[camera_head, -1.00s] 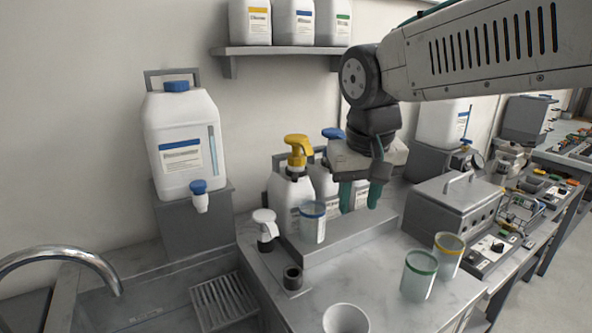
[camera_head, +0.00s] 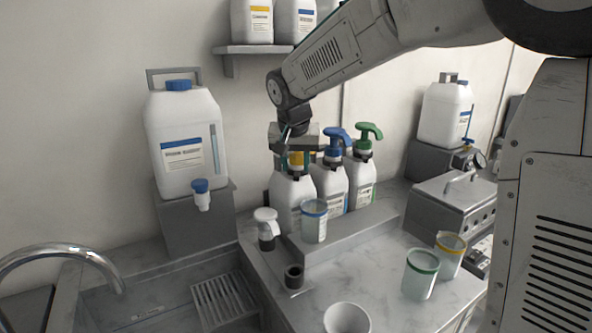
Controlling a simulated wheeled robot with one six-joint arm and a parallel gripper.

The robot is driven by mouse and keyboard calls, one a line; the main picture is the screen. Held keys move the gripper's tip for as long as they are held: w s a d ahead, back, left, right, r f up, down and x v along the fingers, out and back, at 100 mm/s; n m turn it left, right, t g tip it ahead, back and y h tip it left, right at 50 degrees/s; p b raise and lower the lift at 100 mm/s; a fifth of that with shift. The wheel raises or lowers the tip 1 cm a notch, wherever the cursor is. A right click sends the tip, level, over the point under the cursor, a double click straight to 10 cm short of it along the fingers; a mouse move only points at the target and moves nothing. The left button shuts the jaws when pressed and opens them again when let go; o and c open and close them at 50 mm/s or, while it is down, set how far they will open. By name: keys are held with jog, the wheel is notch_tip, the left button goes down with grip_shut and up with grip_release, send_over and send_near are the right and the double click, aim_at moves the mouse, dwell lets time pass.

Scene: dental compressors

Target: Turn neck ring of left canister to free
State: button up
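Three white canisters stand in a row at the back of the counter. The left canister (camera_head: 291,192) has a yellow pump head (camera_head: 296,158), now largely covered by my gripper. A dark neck ring shows only partly under it. My gripper (camera_head: 295,163) is over this canister's top, with its teal fingers apart around the pump head. It looks open; contact with the neck ring cannot be made out. The middle canister (camera_head: 330,188) has a blue pump (camera_head: 335,140), and the right canister (camera_head: 359,180) has a green pump (camera_head: 367,135).
A blue-rimmed cup (camera_head: 313,222) stands on the ledge in front of the left canister. A large white tank (camera_head: 184,140) stands left. Green-rimmed (camera_head: 419,275) and yellow-rimmed (camera_head: 449,256) cups stand right.

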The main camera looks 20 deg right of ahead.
aim_at(298, 172)
jog(key=shift+x, duration=1.35)
grip_shut()
jog(key=shift+s+d+n+y, duration=0.15)
jog(key=shift+d+n+y, duration=0.2)
jog(key=shift+n, duration=0.45)
grip_release()
